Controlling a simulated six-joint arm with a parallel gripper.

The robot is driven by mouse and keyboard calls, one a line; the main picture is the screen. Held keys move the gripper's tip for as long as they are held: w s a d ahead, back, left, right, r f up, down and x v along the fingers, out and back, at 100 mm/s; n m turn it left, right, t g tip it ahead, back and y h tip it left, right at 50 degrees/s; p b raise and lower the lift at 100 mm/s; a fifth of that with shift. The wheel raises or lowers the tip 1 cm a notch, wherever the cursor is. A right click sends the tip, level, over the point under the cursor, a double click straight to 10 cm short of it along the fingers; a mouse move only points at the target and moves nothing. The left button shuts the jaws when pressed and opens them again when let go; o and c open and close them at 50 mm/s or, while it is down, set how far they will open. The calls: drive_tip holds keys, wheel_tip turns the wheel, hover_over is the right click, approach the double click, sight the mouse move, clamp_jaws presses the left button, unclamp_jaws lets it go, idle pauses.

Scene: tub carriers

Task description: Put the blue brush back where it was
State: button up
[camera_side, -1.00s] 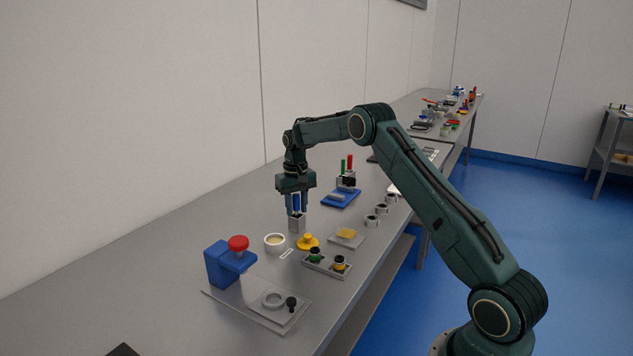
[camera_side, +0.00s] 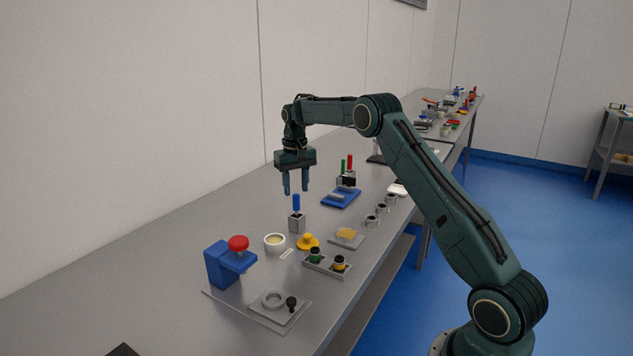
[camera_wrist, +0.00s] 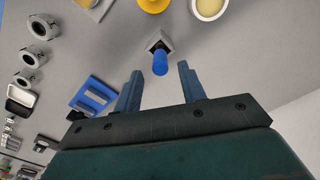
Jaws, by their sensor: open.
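The blue brush (camera_side: 296,202) stands upright in a small grey square holder (camera_side: 297,223) on the bench. In the wrist view the blue brush (camera_wrist: 160,62) shows its blue handle end, with the holder (camera_wrist: 158,41) around its lower part. My gripper (camera_side: 295,192) is above the brush, open and empty, with its two fingers apart. In the wrist view the fingertips of my gripper (camera_wrist: 158,72) are clear of the brush, with a gap on both sides. The lower end of the brush is hidden inside the holder.
Near the holder are a white cup (camera_side: 275,243), a yellow knobbed lid (camera_side: 308,242) and a tray with two jars (camera_side: 327,265). A blue press with a red knob (camera_side: 230,262) stands front left. A blue tray (camera_side: 341,198) and another holder with green and red sticks (camera_side: 346,180) lie behind.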

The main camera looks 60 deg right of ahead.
drive_tip(key=shift+r, duration=2.75)
drive_tip(key=shift+s+a+r, duration=0.1)
drive_tip(key=shift+a+r, duration=0.2)
drive_tip(key=shift+r, duration=0.1)
drive_tip(key=s+a+r+n+t, duration=0.3)
drive_tip(key=s+a+r, duration=1.1)
drive_tip(key=a, duration=0.3)
drive_tip(key=s+a+f+n+t, duration=0.1)
drive_tip(key=s+a+f, duration=0.1)
drive_tip(key=s, duration=0.5)
drive_tip(key=s+a+f+n, duration=0.1)
drive_tip(key=s+a+f, duration=0.2)
drive_tip(key=s, duration=0.5)
drive_tip(key=s+a+f+n+t, duration=0.1)
drive_tip(key=s+a, duration=0.3)
drive_tip(key=s, duration=0.4)
drive_tip(key=shift+a+f+t, duration=0.15)
drive_tip(key=shift+f+t, duration=0.15)
drive_tip(key=shift+f, duration=0.35)
